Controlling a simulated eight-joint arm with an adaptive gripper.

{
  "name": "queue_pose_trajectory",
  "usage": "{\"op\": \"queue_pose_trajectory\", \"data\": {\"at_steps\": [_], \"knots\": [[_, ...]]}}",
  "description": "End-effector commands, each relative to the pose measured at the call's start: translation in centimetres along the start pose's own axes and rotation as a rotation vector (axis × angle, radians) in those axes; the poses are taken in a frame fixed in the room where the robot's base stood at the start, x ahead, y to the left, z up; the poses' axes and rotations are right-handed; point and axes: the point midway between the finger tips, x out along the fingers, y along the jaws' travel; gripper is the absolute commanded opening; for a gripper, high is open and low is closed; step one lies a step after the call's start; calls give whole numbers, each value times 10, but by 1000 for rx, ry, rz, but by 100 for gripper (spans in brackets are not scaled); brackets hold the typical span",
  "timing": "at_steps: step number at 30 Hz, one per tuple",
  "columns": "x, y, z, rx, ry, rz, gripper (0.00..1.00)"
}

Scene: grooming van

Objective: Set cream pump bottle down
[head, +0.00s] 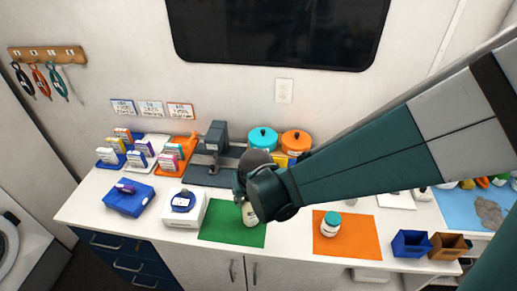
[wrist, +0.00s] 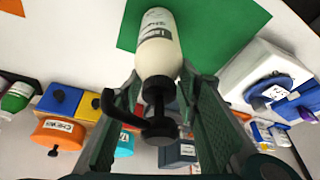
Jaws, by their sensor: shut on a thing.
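The cream pump bottle (wrist: 158,48) has a cream body, a printed label and a black pump head (wrist: 158,125). My gripper (wrist: 162,90) is shut on it, with one green finger on each side near its neck. In the head view the lower part of the bottle (head: 249,214) shows below my gripper (head: 242,192), over the green mat (head: 222,233). My wrist hides most of the bottle there. I cannot tell whether its base touches the mat.
A white jar with a teal lid (head: 331,223) stands on the orange mat (head: 358,238) to the right. A white box with a blue round top (head: 184,204) is close on the left. Teal (head: 262,138) and orange (head: 297,142) canisters stand behind. Small blue (head: 411,243) and brown (head: 447,246) bins sit at front right.

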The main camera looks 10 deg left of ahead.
Motion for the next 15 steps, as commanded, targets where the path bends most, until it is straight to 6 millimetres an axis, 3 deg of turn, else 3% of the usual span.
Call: {"op": "queue_pose_trajectory", "data": {"at_steps": [14,15], "knots": [[4,0,2,0,0,0,6],[4,0,2,0,0,0,36]]}}
